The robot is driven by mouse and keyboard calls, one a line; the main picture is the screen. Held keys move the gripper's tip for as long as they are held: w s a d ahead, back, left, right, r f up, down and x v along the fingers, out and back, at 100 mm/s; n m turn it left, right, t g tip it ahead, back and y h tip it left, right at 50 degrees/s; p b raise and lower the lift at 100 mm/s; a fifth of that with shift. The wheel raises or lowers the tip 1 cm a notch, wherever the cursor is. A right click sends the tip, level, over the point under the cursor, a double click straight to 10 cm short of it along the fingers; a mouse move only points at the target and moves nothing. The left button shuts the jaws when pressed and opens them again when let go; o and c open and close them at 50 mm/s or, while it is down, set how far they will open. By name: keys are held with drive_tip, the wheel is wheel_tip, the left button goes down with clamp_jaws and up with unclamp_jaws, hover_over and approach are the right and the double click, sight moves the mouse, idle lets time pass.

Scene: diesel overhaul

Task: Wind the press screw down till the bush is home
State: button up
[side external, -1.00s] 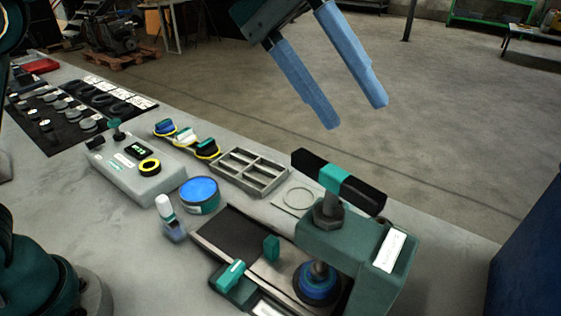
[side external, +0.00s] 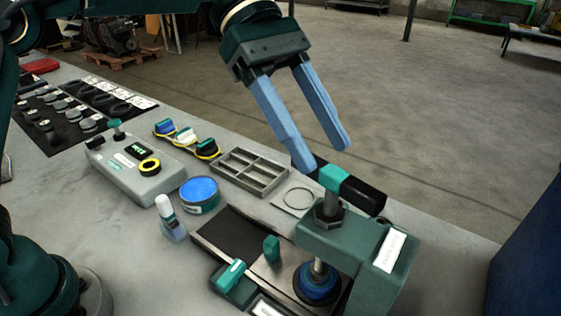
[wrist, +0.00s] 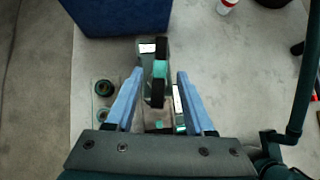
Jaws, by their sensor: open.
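The press (side external: 345,238) is a green frame at the front right of the bench. Its screw carries a black cross bar with a teal middle (side external: 336,178); the bar also shows in the wrist view (wrist: 160,68). A blue bush (side external: 318,288) sits under the ram (side external: 318,267); I cannot tell how deep it is seated. My gripper (side external: 325,156) is open and empty, with its blue fingers pointing down at the bar. In the wrist view the fingers (wrist: 160,74) lie either side of the bar, apart from it. One finger hides the bar's left end in the side view.
Left of the press are a teal-handled clamp (side external: 232,277), a blue-topped tin (side external: 199,193) and a white-capped bottle (side external: 166,212). Behind are a divided tray (side external: 250,172) and a ring on a plate (side external: 298,198). A blue cabinet (side external: 530,245) stands at the right.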

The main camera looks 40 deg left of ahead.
drive_tip(key=shift+x, duration=1.4)
clamp_jaws()
drive_tip(key=shift+w+m, duration=0.1)
drive_tip(key=shift+m, duration=0.2)
drive_tip(key=shift+w+d+r+m+g, duration=0.1)
drive_tip(key=shift+w+m+g, duration=0.05)
drive_tip(key=shift+m+g, duration=0.6)
drive_tip(key=shift+m+y, duration=0.25)
drive_tip(key=shift+y, duration=0.05)
drive_tip(key=shift+m+g, duration=0.3)
drive_tip(key=shift+g, duration=0.05)
